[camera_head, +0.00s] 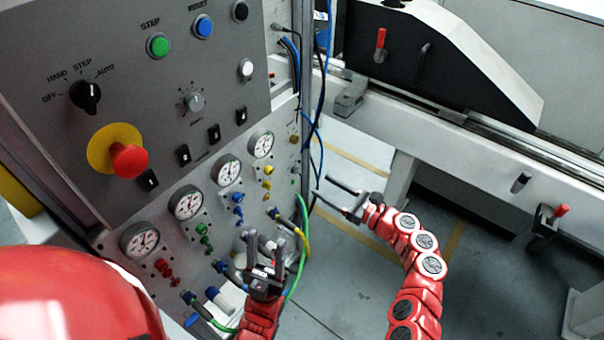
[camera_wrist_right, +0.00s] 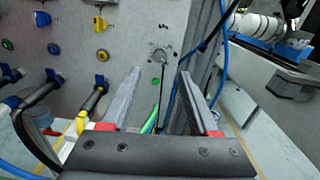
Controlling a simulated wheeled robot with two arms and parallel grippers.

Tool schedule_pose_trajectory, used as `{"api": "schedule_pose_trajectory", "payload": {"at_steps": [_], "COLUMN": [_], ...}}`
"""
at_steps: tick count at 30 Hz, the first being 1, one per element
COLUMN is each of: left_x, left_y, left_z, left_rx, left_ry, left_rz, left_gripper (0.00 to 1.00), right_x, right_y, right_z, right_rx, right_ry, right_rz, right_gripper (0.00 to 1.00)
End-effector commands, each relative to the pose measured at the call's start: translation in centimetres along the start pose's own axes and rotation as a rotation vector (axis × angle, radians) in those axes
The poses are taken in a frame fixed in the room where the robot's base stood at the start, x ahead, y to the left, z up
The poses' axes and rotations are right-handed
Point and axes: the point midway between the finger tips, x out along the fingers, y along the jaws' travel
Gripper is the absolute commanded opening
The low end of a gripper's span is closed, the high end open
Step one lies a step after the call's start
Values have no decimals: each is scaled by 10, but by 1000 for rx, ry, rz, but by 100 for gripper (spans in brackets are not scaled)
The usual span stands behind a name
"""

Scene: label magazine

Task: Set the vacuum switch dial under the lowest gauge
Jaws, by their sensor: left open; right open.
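Several round white gauges stand in a slanting row on the grey panel in the head view. The one lowest in the picture is the leftmost gauge (camera_head: 139,241), with red knobs (camera_head: 163,267) under it. Beside it are a gauge over green knobs (camera_head: 203,232), one over blue knobs (camera_head: 237,206) and one over yellow knobs (camera_head: 268,177). The needle readings are too small to tell. My left gripper (camera_head: 263,247) is open and empty in front of the lower panel. My right gripper (camera_head: 322,187) is open and empty, right of the panel edge; its fingers show in the wrist view (camera_wrist_right: 160,76).
Hoses and a green cable (camera_head: 303,230) hang around my left gripper. Above are a red emergency button (camera_head: 129,161), a black selector (camera_head: 86,96) and push buttons. A machine rail (camera_head: 460,125) runs at the right. In the wrist view, a yellow knob (camera_wrist_right: 100,23) sits left.

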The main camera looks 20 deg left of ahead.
Motion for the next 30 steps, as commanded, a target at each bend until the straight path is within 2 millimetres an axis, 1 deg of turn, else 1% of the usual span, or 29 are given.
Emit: {"api": "schedule_pose_trajectory", "payload": {"at_steps": [1,4,6,9,13,18,27,28,30], "left_x": [-3,-6,-11,-15,-22,-25,-25,-25,-25], "left_y": [0,0,0,1,1,1,1,1,1], "left_z": [0,1,2,2,4,4,4,4,4], "left_rx": [0,0,0,0,0,0,0,0,0], "left_ry": [0,0,0,0,0,0,0,0,0], "left_rz": [0,0,0,0,0,0,0,0,0], "left_gripper": [50,50,50,50,50,50,50,50,50], "right_x": [12,32,45,61,76,85,87,87,87], "right_y": [3,3,1,2,2,0,0,0,0], "right_z": [-1,-2,-2,-3,-3,-2,0,0,0], "right_rx": [2,1,-2,-1,-2,-1,1,1,1], "right_ry": [-1,1,-1,3,-1,1,0,0,0], "right_rz": [10,9,6,6,6,0,-1,-1,-1], "right_gripper": [61,61,61,61,61,61,61,59,46]}}
